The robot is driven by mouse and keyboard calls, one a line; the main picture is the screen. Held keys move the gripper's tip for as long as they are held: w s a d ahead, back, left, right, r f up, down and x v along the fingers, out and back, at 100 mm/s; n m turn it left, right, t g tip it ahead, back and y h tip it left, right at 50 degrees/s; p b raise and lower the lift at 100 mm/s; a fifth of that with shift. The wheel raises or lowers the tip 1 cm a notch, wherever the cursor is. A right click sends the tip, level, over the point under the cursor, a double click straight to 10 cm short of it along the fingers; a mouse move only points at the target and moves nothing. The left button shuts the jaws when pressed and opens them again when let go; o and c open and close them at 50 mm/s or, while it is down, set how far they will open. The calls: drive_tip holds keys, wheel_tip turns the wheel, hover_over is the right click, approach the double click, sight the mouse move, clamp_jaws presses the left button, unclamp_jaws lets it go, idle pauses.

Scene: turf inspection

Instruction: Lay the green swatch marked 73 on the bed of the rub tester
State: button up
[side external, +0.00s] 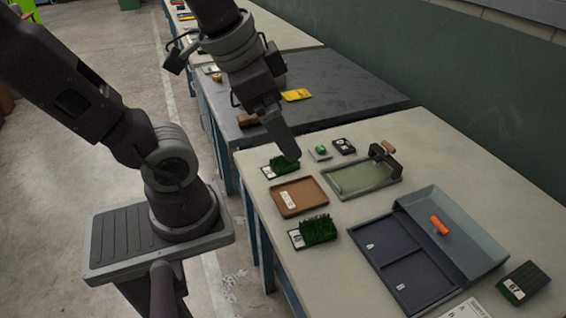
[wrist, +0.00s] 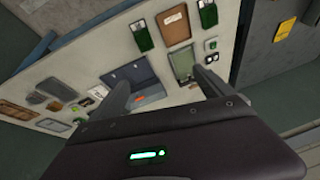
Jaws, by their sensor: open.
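My gripper (side external: 289,154) is open and empty, in the air above the far left part of the bench. In the wrist view its two fingers (wrist: 160,80) are spread with nothing between them. One green turf swatch (side external: 282,164) with a white label lies below the fingertips in the side view. A second, taller-tufted swatch (side external: 318,229) lies nearer, and a third, darker one (side external: 527,279) lies at the far right.
A brown tray (side external: 320,206) lies between the two left swatches. A dark two-compartment box (side external: 366,228) with a raised blue-grey section and an orange handle (side external: 439,225) takes the middle right. Small items (side external: 343,146) stand behind the tester. A dark bench (side external: 350,93) adjoins behind.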

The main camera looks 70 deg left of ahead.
drive_tip(key=w+a+f+m+g+y, duration=0.1)
drive_tip(key=w+a+f+m+g, duration=0.1)
drive_tip(key=w+a+f+m, duration=0.45)
drive_tip(key=m+g+h, duration=0.2)
drive_tip(key=m+g, duration=0.1)
drive_tip(key=m, duration=0.6)
hover_over(284, 160)
drive_tip(key=shift+n, duration=0.25)
wheel_tip(284, 160, down, 13)
drive_tip(key=shift+f, duration=0.2)
wheel_tip(284, 160, down, 7)
drive_tip(key=c, duration=1.5)
drive_tip(key=shift+w+r, duration=0.1)
drive_tip(key=shift+r, duration=0.15)
drive_tip(key=shift+c, duration=0.2)
wheel_tip(284, 160, up, 9)
drive_tip(key=w+d, duration=0.4)
drive_tip(key=w, duration=0.4)
drive_tip(key=w+d+m, duration=0.1)
drive_tip(key=w+d, duration=0.7)
wheel_tip(284, 160, down, 9)
drive_tip(key=shift+w+r, duration=0.15)
